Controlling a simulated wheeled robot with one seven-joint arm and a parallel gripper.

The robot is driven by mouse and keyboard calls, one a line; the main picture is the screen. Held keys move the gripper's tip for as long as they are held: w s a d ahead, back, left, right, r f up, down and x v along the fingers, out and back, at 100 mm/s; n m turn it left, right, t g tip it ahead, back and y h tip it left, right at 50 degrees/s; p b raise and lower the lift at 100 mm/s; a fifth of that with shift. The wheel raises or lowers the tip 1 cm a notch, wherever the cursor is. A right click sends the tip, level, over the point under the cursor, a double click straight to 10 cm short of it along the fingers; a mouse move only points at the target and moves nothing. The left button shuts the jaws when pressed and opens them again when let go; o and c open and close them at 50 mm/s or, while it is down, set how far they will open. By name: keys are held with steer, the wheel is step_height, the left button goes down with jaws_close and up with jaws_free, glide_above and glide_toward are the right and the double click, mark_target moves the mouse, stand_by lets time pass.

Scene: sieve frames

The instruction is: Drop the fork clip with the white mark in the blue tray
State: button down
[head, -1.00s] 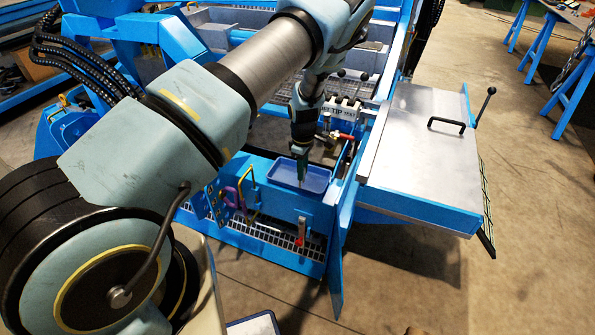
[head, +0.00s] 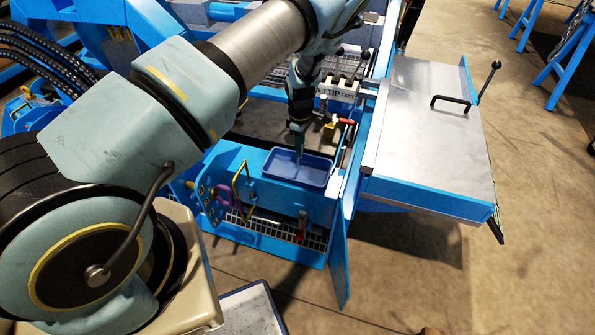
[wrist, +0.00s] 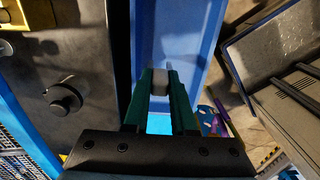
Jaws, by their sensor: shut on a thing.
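The blue tray (head: 315,173) sits on the blue frame, left of the steel side table. In the head view my gripper (head: 299,150) points down over the tray's left part. In the wrist view my gripper (wrist: 160,82) is shut on a small grey piece, the fork clip (wrist: 160,80), between its dark green fingertips. Most of the clip is hidden by the fingers, and its white mark is not clear. The tray (wrist: 170,30) shows beyond the fingertips, its floor bare where seen. I cannot tell whether the clip touches it.
A steel side table (head: 425,130) with a black handle stands to the right. A blue plate with yellow and purple parts (head: 222,195) is left of the tray. A red-handled valve (head: 340,121) and a white sign block (head: 338,90) stand behind it.

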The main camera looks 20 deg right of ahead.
steer(key=shift+f+b, duration=0.55)
steer(key=shift+f, duration=0.9)
steer(key=c, duration=0.7)
jaws_free()
steer(key=shift+o, duration=0.2)
steer(key=shift+r, duration=0.2)
step_height(320, 180, up, 9)
steer(key=shift+r+b, duration=0.2)
steer(key=shift+b, duration=0.75)
steer(key=shift+r, duration=0.55)
